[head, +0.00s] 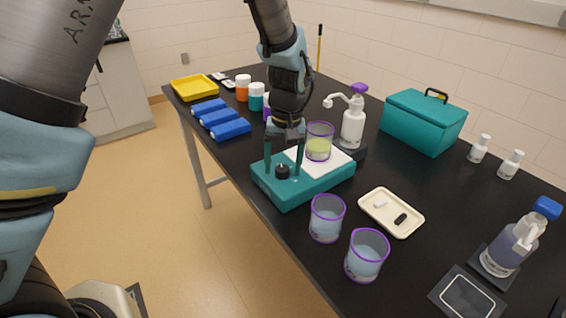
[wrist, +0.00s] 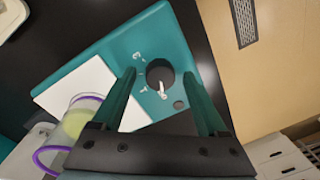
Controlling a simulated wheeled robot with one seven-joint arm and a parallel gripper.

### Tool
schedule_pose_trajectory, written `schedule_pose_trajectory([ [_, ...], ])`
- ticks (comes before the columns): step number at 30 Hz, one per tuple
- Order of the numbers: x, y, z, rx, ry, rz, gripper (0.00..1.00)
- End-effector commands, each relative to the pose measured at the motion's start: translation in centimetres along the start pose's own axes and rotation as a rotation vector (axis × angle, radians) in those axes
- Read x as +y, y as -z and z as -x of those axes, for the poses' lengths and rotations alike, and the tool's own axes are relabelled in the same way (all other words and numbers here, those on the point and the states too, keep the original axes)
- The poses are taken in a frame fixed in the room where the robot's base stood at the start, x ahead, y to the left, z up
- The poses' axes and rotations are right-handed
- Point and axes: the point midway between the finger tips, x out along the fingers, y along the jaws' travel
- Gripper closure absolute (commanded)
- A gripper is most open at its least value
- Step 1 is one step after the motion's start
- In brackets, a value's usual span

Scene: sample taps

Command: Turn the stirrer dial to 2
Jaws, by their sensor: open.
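The teal stirrer (head: 293,198) stands on the black table with a white plate (head: 333,170) on top. Its small black dial (head: 282,172) sits on the near-left part and also shows in the wrist view (wrist: 158,73). A white mark shows at the dial's lower edge there, with small white markings on the teal face beside it, too small to read surely. My gripper (head: 284,170) is open over the dial, pointing down. In the wrist view its two teal fingers (wrist: 160,73) lie either side of the dial, with gaps showing.
A beaker of yellow-green liquid (head: 319,142) stands on the plate, close to my gripper. Two purple-rimmed beakers (head: 326,220) (head: 366,258) and a cream tray (head: 391,213) are in front and right. Blue blocks (head: 219,119) lie left; a pump bottle (head: 352,122) stands behind.

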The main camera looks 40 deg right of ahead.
Motion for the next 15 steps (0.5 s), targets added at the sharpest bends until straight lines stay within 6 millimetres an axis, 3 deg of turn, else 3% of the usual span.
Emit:
schedule_pose_trajectory([
  [3,0.0,0.0,0.0,0.0,0.0,0.0,0.24],
  [15,0.0,0.0,0.03,0.0,0.0,0.0,0.69],
])
